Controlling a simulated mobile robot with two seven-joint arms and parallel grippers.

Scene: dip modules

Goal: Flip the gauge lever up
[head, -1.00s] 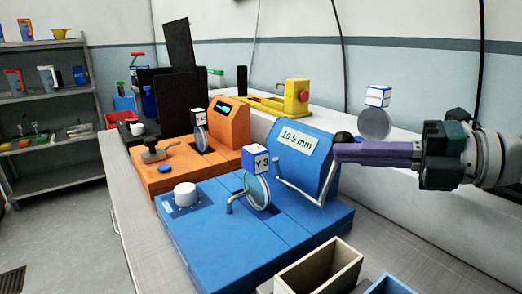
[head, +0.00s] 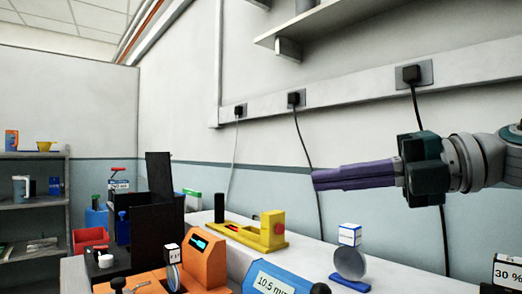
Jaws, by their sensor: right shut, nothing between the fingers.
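The blue gauge (head: 268,279) with its "10.5 mm" display is at the bottom edge, and only its top shows. The black ball knob (head: 320,288) of its lever shows just right of the display. The lever's rod is out of frame below. My right gripper (head: 315,181) reaches in from the right, its purple fingers shut and empty. It is well above the knob in the picture and apart from it. My left gripper is not in view.
An orange unit (head: 206,262) and a black machine (head: 160,205) stand left of the gauge. A yellow device (head: 245,233) is behind it. A round disc (head: 349,263) with a cube on top stands to the right. Cables hang on the wall, and a shelf (head: 345,22) is above.

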